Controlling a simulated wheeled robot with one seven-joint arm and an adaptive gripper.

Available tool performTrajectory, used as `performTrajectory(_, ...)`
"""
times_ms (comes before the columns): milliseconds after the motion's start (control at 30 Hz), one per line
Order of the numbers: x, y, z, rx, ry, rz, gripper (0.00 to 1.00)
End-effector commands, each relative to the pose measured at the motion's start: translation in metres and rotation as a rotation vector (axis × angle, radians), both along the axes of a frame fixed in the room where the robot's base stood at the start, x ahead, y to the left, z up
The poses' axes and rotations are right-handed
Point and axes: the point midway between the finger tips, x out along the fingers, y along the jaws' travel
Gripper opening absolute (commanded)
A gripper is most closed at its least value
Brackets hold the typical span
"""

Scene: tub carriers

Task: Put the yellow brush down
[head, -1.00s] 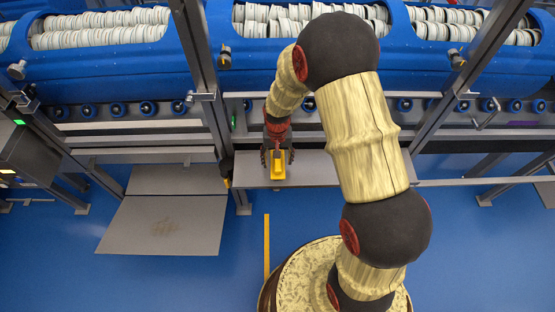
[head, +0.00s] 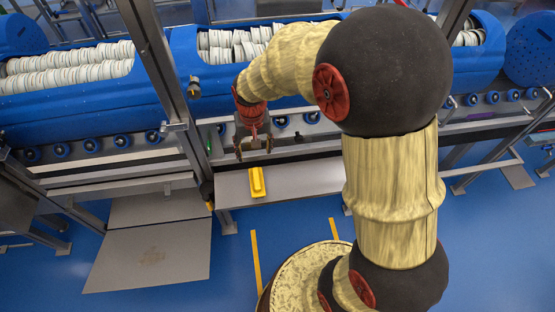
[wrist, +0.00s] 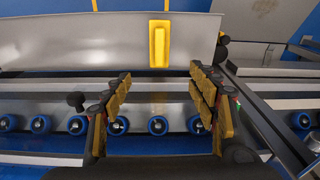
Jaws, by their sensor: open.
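The yellow brush (head: 257,182) lies on a grey metal shelf (head: 310,178), near its left end. It also shows in the wrist view (wrist: 159,44), flat on the shelf (wrist: 100,40) and apart from my fingers. My gripper (head: 254,153) is open and empty, behind and above the brush in the head view. In the wrist view my gripper's two padded fingers (wrist: 160,92) are spread wide with nothing between them.
Blue tubs (head: 90,85) full of pale discs stand behind the shelf. Blue rollers (head: 153,137) run below them. A grey upright post (head: 165,75) rises left of my gripper. The shelf right of the brush is bare.

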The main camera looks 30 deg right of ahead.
Motion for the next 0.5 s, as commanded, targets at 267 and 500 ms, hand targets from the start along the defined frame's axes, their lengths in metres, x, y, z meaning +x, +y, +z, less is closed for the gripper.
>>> performTrajectory(267, -0.073, 0.0, 0.129, -0.019, -0.182, 0.107, 0.59)
performTrajectory(500, -0.152, 0.0, 0.188, -0.049, -0.32, 0.193, 0.59)
